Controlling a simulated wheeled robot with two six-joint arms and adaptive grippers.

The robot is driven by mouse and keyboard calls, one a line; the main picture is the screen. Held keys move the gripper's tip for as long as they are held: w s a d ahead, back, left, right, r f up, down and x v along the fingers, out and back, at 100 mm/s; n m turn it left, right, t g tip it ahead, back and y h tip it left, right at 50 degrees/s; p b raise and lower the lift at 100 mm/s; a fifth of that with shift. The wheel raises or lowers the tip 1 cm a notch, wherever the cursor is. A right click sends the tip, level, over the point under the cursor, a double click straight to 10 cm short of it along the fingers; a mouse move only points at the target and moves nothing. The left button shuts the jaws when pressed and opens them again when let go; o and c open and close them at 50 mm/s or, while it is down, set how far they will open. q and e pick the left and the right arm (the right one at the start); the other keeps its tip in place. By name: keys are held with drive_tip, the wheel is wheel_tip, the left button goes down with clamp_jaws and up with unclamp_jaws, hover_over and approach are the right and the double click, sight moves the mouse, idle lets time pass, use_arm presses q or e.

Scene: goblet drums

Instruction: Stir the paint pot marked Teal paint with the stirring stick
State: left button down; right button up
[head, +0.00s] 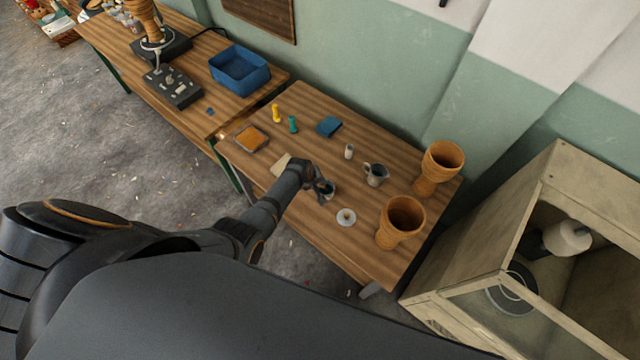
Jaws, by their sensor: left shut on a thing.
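My left gripper (318,184) reaches over the near middle of the right-hand workbench, at a small pot (328,190) with a dark bluish inside. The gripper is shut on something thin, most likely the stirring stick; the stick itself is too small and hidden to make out. Gripper and pot overlap in the picture, so I cannot tell how deep the stick sits in it. No label can be read on the pot. A round whitish lid-like disc (346,217) lies just right of the pot. My right gripper is not in view.
A grey mug (376,174), a small white cylinder (349,151) and two goblet drums (402,221) stand to the right. A teal block (329,126), yellow piece (276,113), green piece (293,124) and orange-topped tray (251,138) lie behind. A blue bin (240,70) stands on the left bench.

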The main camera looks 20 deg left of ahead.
use_arm(q)
drive_tip(key=shift+s+a+r, duration=0.1)
drive_tip(key=shift+s+a, duration=0.05)
drive_tip(key=shift+s, duration=0.25)
drive_tip(key=shift+r, duration=0.1)
drive_tip(key=p+v, duration=0.2)
drive_tip(key=shift+r+p, duration=0.3)
drive_tip(key=shift+p, duration=0.1)
drive_tip(key=shift+v, duration=2.2)
